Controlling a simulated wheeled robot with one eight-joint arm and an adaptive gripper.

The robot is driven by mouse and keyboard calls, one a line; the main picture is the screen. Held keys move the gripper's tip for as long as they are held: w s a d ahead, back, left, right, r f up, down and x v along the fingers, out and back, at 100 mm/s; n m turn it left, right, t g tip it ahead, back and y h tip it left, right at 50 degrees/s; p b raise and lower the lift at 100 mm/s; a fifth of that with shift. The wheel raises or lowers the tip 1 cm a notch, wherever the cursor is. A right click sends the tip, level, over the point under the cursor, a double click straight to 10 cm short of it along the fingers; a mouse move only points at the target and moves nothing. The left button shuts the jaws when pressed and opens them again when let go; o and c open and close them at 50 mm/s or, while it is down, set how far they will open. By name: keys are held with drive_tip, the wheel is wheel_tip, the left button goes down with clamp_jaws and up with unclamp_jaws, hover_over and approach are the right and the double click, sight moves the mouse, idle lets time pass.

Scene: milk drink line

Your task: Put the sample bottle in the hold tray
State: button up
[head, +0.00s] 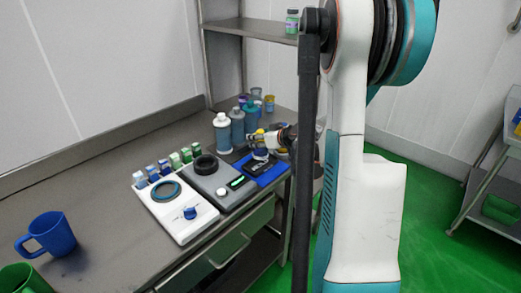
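My gripper (262,141) is small in the head view, at the right end of the bench, over a blue tray or mat (273,177). A small white and blue item (260,154) shows right below the fingers. I cannot tell if it is held, or if it is the sample bottle. I cannot tell if the fingers are open or shut. A white-capped pale bottle (222,135) stands left of the gripper, with grey-blue bottles (237,126) beside it. No label marks the hold tray.
A white device with a ring (203,218) and a grey device with a black ring (218,182) stand left of the gripper. Small blue and green boxes (164,168) line up behind them. A blue mug (50,234) and green mug (20,279) stand front left. My arm hides the bench's right end.

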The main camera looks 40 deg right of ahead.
drive_tip(key=shift+f+b, duration=0.7)
drive_tip(key=shift+f, duration=1.25)
drive_tip(key=shift+f, duration=0.2)
drive_tip(key=o, duration=1.4)
drive_tip(key=shift+r, duration=0.15)
drive_tip(key=shift+s+r, duration=0.15)
drive_tip(key=shift+r, duration=0.05)
drive_tip(key=p+v, duration=0.3)
drive_tip(key=v, duration=0.8)
drive_tip(key=shift+s+a+r, duration=0.1)
drive_tip(key=shift+s+a, duration=0.05)
drive_tip(key=shift+s, duration=0.15)
drive_tip(key=shift+a, duration=0.1)
